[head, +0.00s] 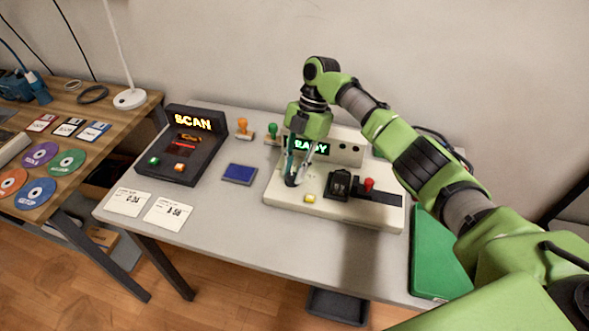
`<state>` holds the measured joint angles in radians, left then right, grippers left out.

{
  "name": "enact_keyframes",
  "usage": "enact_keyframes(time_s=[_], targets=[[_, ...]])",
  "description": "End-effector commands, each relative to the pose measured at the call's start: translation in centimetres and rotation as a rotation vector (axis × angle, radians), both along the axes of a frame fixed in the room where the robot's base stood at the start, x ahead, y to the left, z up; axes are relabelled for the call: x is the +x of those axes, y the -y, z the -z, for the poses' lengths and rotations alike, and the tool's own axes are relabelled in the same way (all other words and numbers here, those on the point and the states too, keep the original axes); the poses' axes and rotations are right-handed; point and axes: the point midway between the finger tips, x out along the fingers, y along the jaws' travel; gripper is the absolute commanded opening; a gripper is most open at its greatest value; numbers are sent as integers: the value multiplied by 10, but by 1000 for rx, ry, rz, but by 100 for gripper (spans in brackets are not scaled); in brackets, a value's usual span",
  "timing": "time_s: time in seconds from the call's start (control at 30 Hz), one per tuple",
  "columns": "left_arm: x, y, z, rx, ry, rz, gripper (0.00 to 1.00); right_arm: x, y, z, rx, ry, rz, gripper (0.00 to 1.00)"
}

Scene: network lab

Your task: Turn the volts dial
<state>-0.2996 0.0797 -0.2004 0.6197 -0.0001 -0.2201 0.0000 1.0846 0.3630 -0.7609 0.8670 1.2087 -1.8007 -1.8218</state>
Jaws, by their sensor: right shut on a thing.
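A cream-coloured device (334,207) stands on the right part of the grey table, with a green lit display (311,147) on its upright back panel. My right gripper (298,176) points down over the left part of the device's top. Its fingers are closed around a small dark knob (291,181), which they partly hide. This looks like the volts dial, but no label on it is readable. The device also has a yellow button (310,198), a black block (339,184) and a red-topped handle (368,184). My left gripper is not in view.
A black SCAN console (185,165), a blue pad (239,174), two stamps (243,128) and two white cards (168,213) lie left of the device. A green case (437,258) sits at the table's right. A wooden desk (70,190) with discs stands at left.

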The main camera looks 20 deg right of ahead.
Motion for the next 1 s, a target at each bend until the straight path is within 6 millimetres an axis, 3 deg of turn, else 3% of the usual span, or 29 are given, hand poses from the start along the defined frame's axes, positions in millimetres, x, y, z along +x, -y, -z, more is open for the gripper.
enact_keyframes(time_s=[0.13, 0.17, 0.2, 0.63, 1.0], targets=[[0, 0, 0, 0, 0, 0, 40, -1, 0, 1, -1, -2, 0, 0], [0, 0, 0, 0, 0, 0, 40, -1, 0, 1, -1, -2, 0, 29], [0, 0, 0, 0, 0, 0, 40, -1, 0, 1, -1, -2, 0, 38], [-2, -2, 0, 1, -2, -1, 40, 2, 2, -6, 0, 1, 3, 38], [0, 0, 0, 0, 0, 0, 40, 17, 24, -72, -1, 2, 4, 38]])
